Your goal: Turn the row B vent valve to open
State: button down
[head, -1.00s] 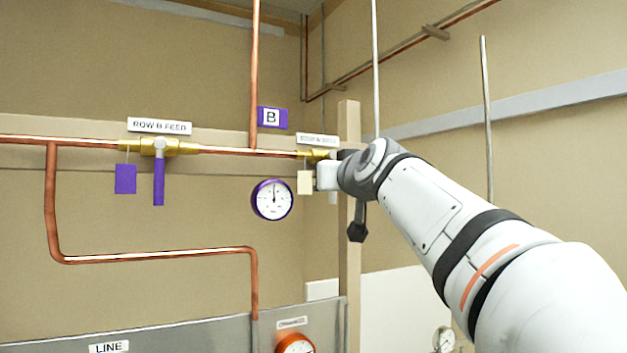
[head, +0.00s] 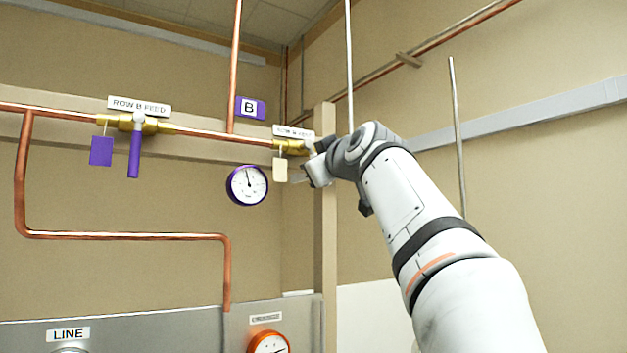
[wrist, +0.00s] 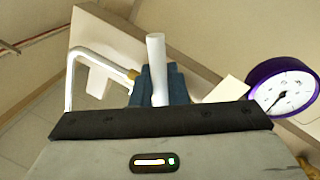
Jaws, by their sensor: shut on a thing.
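The row B vent valve (head: 291,148) is a brass body at the right end of the copper pipe, under a small pale label (head: 293,131). A cream tag (head: 280,169) hangs below it. My gripper (head: 305,173) is just right of and below the valve in the head view, partly hidden by my own wrist. In the wrist view my gripper (wrist: 158,88) has its dark blue fingers shut on a white handle (wrist: 156,52), whose end stands out past them. The lever's exact angle is hard to tell in the head view.
The row B feed valve (head: 138,123) with a purple handle (head: 134,156) is to the left. A purple-rimmed gauge (head: 247,185) hangs below the pipe and also shows in the wrist view (wrist: 284,90). A beige post (head: 325,230) stands close behind my gripper.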

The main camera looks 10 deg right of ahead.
jog(key=shift+d+r+n+b, duration=0.15)
jog(key=shift+n+b, duration=0.15)
jog(key=shift+n, duration=0.2)
jog(key=c, duration=1.5)
grip_release()
jog(key=shift+s+d+f+b, duration=0.2)
jog(key=shift+s+b, duration=0.4)
jog(key=shift+s, duration=0.65)
jog(key=shift+s+d+f+b, duration=0.15)
jog(key=shift+s+b, duration=0.4)
jog(key=shift+s, duration=0.75)
jog(key=shift+s+d+f+b, duration=0.15)
jog(key=shift+s+b, duration=0.45)
jog(key=shift+s, duration=0.65)
jog(key=shift+d, duration=0.1)
jog(key=shift+c, duration=0.3)
